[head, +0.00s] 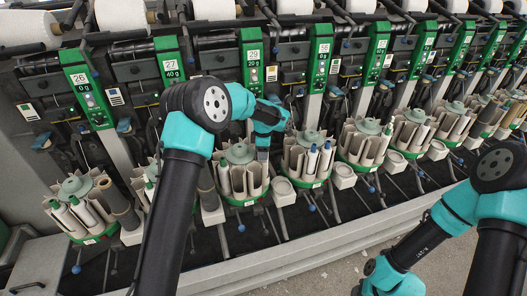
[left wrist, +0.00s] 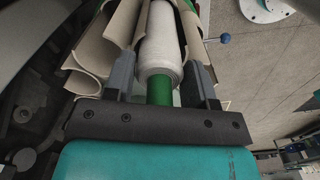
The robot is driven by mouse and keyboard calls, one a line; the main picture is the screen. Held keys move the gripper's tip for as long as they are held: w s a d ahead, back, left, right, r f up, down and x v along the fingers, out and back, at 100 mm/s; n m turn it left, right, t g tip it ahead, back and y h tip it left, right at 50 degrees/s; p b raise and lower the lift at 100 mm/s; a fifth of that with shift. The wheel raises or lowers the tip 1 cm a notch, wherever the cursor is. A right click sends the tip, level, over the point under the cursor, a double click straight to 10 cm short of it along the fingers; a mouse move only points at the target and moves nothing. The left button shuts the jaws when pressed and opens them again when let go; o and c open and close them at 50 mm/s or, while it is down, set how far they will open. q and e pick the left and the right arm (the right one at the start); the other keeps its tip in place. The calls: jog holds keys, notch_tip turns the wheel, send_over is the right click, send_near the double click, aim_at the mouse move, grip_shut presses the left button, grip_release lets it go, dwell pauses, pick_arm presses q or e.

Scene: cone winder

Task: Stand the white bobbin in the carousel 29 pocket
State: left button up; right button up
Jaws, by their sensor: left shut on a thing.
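The white bobbin (left wrist: 160,45), white yarn on a green tube end, is between the fingers of my left gripper (left wrist: 162,82) in the left wrist view. The gripper is shut on the green end. The bobbin's far part runs between the beige pocket walls (left wrist: 102,38) of a carousel; its tip is hidden. The bobbin is hard to make out there. My right gripper is out of view.
Neighbouring carousels (head: 306,158) stand close on both sides, some holding bobbins. Small white cups (head: 284,192) and blue-knobbed levers (head: 241,228) sit at the front. A pale rail (head: 270,262) runs along the machine's front edge. My right arm is at the lower right, clear of the carousels.

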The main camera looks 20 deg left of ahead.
pick_arm(q)
jog(key=shift+f, duration=0.35)
jog(key=o, duration=0.9)
jog(key=shift+r, duration=0.1)
notch_tip(320, 180, up, 17)
jog(key=shift+r, duration=0.15)
dwell(0.4)
dwell(0.6)
